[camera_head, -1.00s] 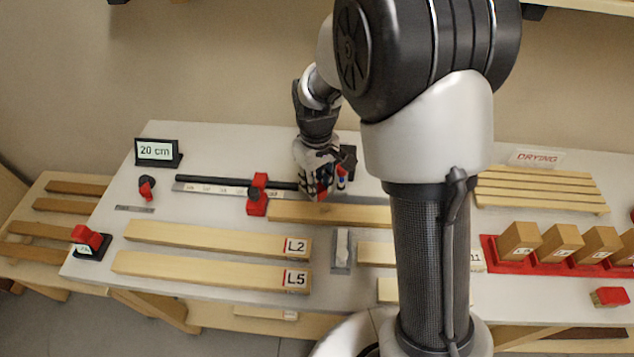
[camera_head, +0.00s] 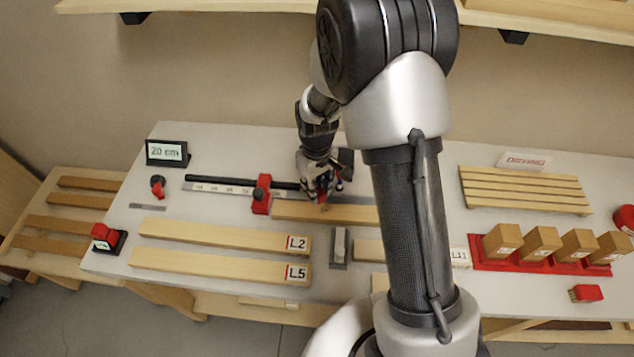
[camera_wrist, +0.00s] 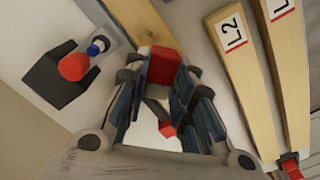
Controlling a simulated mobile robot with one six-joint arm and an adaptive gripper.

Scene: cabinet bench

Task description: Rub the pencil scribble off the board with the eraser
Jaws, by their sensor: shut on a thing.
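My gripper (camera_head: 323,200) is shut on a red block, which I take for the eraser (camera_wrist: 164,66). In the wrist view the block sits between both fingertips, over or against the near end of a pale wooden board (camera_wrist: 138,22). Contact between eraser and board cannot be made out. No pencil scribble shows; the wood under the gripper is hidden.
A red stop (camera_head: 262,193) stands on the ruler rail left of the gripper. A dark holder (camera_wrist: 58,76) is close beside my fingers. Boards L2 (camera_head: 225,236) and L5 (camera_head: 220,266) and a grey tray (camera_head: 339,262) lie in front. Wooden blocks stand in a red rack (camera_head: 490,266) at right.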

